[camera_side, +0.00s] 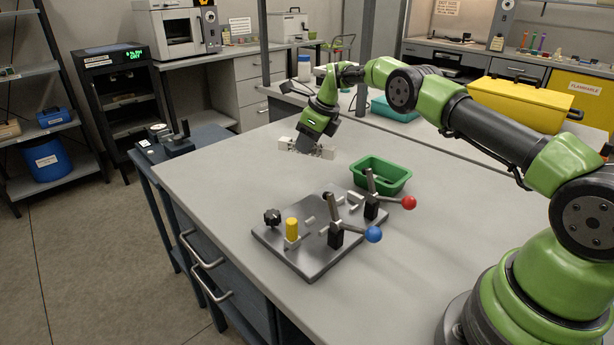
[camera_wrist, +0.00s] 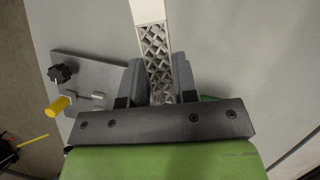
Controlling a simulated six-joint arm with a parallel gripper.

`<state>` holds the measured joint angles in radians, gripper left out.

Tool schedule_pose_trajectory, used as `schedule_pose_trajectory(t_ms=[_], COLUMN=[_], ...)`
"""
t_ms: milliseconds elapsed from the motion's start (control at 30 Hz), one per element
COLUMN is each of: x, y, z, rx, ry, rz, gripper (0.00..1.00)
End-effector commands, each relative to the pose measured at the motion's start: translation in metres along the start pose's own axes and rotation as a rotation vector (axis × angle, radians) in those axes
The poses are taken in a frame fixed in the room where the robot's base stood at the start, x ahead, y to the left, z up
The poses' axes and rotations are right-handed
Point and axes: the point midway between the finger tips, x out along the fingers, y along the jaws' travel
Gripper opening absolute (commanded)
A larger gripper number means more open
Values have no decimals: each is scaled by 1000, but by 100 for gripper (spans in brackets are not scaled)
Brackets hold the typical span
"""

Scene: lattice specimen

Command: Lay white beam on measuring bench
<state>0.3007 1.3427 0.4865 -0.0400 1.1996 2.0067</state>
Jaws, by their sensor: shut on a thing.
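The white beam (camera_side: 285,143) is a pale bar with an open lattice section. My gripper (camera_side: 307,146) is shut on it, over the far part of the grey table. The beam sticks out on both sides of the jaws in the side view. In the wrist view the beam (camera_wrist: 148,12) runs up from between my gripper's fingers (camera_wrist: 158,82), which clasp the lattice part. How far it is above the table I cannot tell. The likely measuring bench (camera_side: 203,136) is the low blue-grey stand at the table's left, bearing a dark gauge (camera_side: 178,141). It is apart from the beam.
On the grey table (camera_side: 230,170) lies a fixture plate (camera_side: 312,262) with a yellow pin (camera_side: 292,229), a black knob (camera_side: 272,217) and red- and blue-ended levers. A green tray (camera_side: 381,174) stands behind it. The table's left part is clear.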

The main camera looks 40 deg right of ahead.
Motion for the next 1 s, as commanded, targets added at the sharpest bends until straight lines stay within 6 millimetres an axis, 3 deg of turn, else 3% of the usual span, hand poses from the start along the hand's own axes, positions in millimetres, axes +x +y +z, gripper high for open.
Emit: schedule_pose_trajectory(t_ms=[100,500,833,867,967,1000], x=[20,60,66,66,66,66], y=[0,0,0,0,0,0], z=[-9,-25,-28,-28,-28,-28], rx=[0,-2,-2,-2,-2,-2], ry=[2,0,1,1,1,1], rz=[2,0,0,0,0,0], gripper=[0,0,0,29,52,52])
